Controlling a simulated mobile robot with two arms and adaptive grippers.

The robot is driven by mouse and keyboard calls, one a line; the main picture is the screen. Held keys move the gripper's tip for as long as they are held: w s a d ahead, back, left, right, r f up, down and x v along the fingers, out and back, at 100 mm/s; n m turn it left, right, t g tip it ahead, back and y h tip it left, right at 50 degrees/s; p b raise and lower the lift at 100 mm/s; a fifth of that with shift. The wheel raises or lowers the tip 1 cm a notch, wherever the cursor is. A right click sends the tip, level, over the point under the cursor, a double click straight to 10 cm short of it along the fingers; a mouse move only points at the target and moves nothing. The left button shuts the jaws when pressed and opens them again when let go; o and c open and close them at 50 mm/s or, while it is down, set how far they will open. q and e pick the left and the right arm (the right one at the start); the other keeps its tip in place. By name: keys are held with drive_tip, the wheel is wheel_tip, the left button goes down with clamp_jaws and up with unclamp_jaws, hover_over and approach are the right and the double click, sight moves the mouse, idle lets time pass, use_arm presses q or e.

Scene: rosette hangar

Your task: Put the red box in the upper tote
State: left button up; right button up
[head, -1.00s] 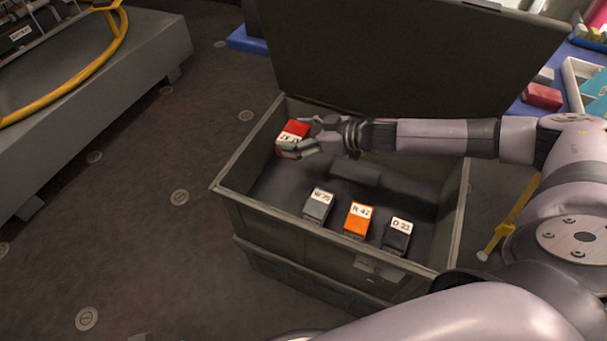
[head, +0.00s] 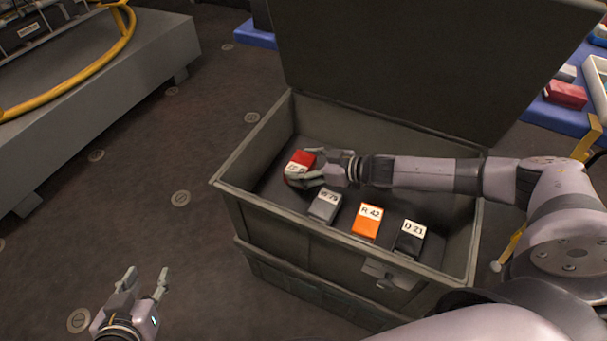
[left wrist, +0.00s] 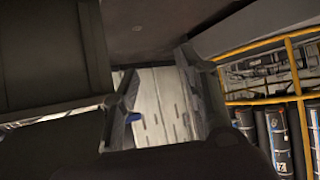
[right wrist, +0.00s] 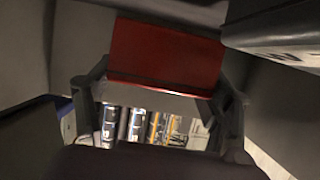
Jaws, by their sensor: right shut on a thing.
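The red box (head: 300,164) with a white label is inside the upper tote (head: 224,187), near its left end. My right gripper (head: 308,172) is shut on it. In the right wrist view the red box (right wrist: 165,55) sits between the fingers (right wrist: 160,95). Whether it touches the tote floor I cannot tell. The tote's lid stands open at the back. My left gripper (head: 146,285) is open and empty, low at the left front, outside the tote. Its open fingers also show in the left wrist view (left wrist: 155,90).
In the tote, a grey box (head: 325,206), an orange box (head: 366,221) and a black box (head: 409,239) stand in a row along the front wall. A lower tote (head: 290,288) is beneath. A grey platform (head: 90,100) with a yellow hose is at left; floor between is clear.

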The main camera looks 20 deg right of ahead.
wheel_tip(320, 180, down, 4)
drive_tip(key=shift+r+b, duration=0.25)
drive_tip(key=shift+b, duration=0.45)
use_arm(q)
drive_tip(key=w+d+r+t+h, duration=0.1)
drive_tip(key=w+r+t, duration=0.2)
drive_tip(key=r, duration=0.2)
drive_tip(key=shift+w+d+r+t, duration=0.35)
drive_tip(key=shift+d+t, duration=0.05)
drive_tip(key=shift+r, duration=0.1)
use_arm(e)
drive_tip(key=shift+f, duration=0.1)
